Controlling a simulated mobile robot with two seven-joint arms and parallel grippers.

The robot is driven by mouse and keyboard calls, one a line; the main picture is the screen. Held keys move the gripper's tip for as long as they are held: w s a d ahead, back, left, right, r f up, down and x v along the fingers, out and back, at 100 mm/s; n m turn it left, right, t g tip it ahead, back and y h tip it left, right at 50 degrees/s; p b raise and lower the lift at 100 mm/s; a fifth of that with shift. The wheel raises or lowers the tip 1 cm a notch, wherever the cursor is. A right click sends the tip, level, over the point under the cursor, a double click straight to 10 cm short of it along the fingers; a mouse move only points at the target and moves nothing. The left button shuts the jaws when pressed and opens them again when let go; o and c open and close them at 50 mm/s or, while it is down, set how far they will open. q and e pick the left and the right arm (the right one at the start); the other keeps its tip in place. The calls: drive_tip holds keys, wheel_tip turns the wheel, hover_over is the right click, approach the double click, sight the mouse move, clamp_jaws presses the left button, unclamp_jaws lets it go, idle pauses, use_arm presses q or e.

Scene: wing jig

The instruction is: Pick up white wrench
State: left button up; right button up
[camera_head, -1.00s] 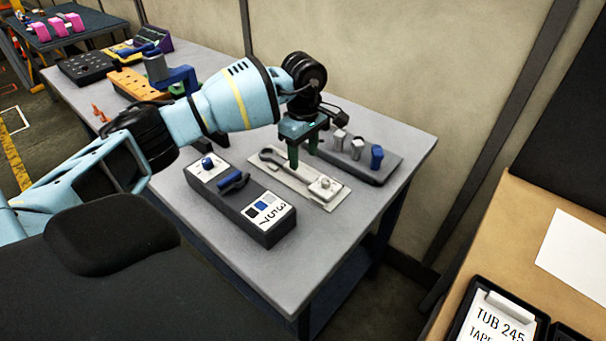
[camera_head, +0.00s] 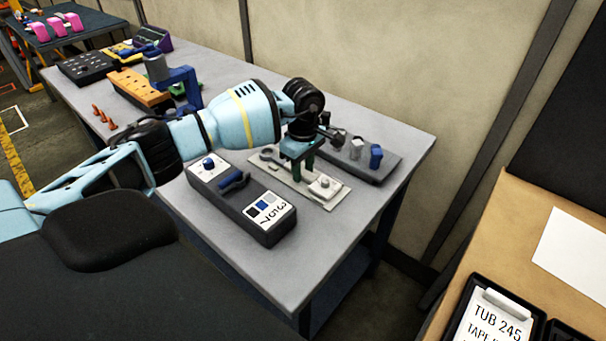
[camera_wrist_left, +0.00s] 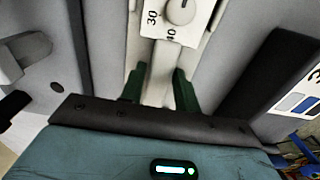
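The white wrench (camera_head: 268,154) lies on a pale plate (camera_head: 338,202) on the grey table, its grey ring end toward the back left. My left gripper (camera_head: 302,174) points down over the middle of the wrench and hides part of its handle. In the left wrist view the two green fingers (camera_wrist_left: 160,88) stand apart, with a pale strip between them that looks like the handle. I cannot tell whether they touch it. A white block with a dial (camera_wrist_left: 180,12) marked 30 and 40 is just beyond the fingers. My right gripper is not in view.
A dark box with a blue handle (camera_head: 232,182) stands in front of the plate. A dark tray (camera_head: 382,168) with grey and blue pegs lies behind it. An orange block (camera_head: 138,88) and a blue clamp stand farther left. The table's front right corner is clear.

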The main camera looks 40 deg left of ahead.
use_arm(q)
clamp_jaws()
drive_tip(key=shift+r, duration=0.1)
